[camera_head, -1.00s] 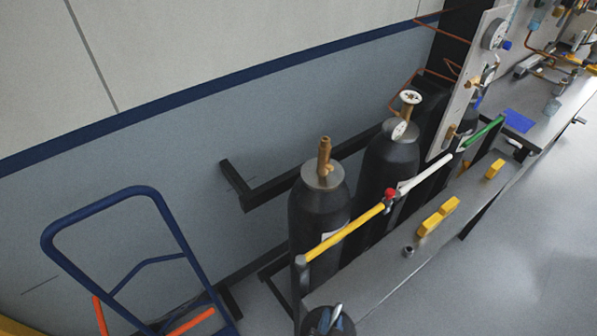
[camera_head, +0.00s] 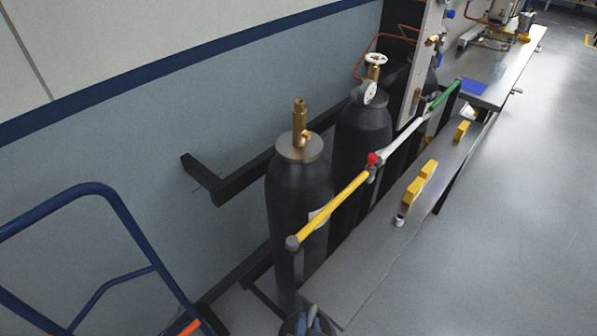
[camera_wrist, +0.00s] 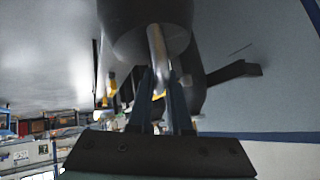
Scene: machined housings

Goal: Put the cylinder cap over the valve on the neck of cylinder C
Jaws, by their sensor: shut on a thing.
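My gripper (camera_wrist: 160,78) is shut on the grey bar handle of a dark, round cap (camera_wrist: 145,18), which hangs beyond the fingertips in the wrist view. In the head view only the gripper's blue-grey end (camera_head: 309,321) shows at the bottom edge; the cap is mostly cut off there. The nearest black gas cylinder (camera_head: 297,195) stands upright in the rack, with a bare brass valve (camera_head: 299,125) on its grey neck. Its label is too small to read, so I cannot confirm which is C. The gripper is in front of and below this valve, apart from it.
A second cylinder (camera_head: 362,135) behind has a white handwheel and gauge. A yellow, white and green rail (camera_head: 334,208) runs before the cylinders. A grey ledge (camera_head: 375,255) holds yellow blocks. A blue hand truck (camera_head: 110,200) stands left. Open floor lies right.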

